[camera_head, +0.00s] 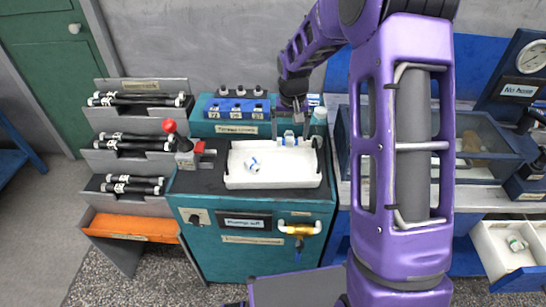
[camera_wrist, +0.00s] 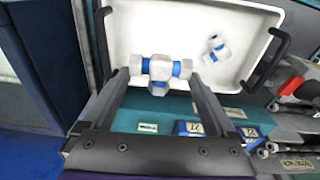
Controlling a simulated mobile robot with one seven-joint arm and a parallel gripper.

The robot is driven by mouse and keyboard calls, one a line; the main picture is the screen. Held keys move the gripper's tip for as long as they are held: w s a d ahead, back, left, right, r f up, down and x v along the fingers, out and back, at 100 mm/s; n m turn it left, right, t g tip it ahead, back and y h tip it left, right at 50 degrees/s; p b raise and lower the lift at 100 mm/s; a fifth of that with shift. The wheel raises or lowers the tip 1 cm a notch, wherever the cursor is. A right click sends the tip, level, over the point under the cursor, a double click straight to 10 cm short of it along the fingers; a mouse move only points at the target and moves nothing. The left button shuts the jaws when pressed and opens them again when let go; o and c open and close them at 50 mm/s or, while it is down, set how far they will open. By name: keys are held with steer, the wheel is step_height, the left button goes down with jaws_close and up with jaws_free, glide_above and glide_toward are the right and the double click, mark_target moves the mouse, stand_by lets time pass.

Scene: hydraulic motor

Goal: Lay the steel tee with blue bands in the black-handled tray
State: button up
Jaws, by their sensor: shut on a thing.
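My gripper (camera_wrist: 160,76) points down over the back edge of the white tray (camera_head: 246,182), and its two fingers are shut on a steel tee with blue bands (camera_wrist: 159,58). In the head view the tee (camera_head: 289,139) shows below the fingers, near the tray's back right. Its gap above the tray is hard to judge. The tray has black handles, one of them at the right in the wrist view (camera_wrist: 268,62). A second, smaller steel and blue fitting (camera_head: 252,164) lies inside the tray, left of its middle; the wrist view also shows it (camera_wrist: 216,48).
The tray stands on a teal cabinet (camera_head: 255,243). A red-knobbed lever (camera_head: 174,140) stands to its left, and a blue block with knobs (camera_head: 235,108) behind it. A glass-topped case (camera_head: 485,150) is at the right. The tray's front and right floor is bare.

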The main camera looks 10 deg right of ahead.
step_height(320, 180, down, 10)
steer(key=shift+s+r, duration=0.1)
stand_by(0.4)
steer(key=o, duration=1.2)
steer(key=shift+o, duration=0.2)
steer(key=r, duration=0.4)
steer(key=s+r, duration=0.1)
steer(key=r, duration=0.7)
steer(key=shift+s, duration=0.2)
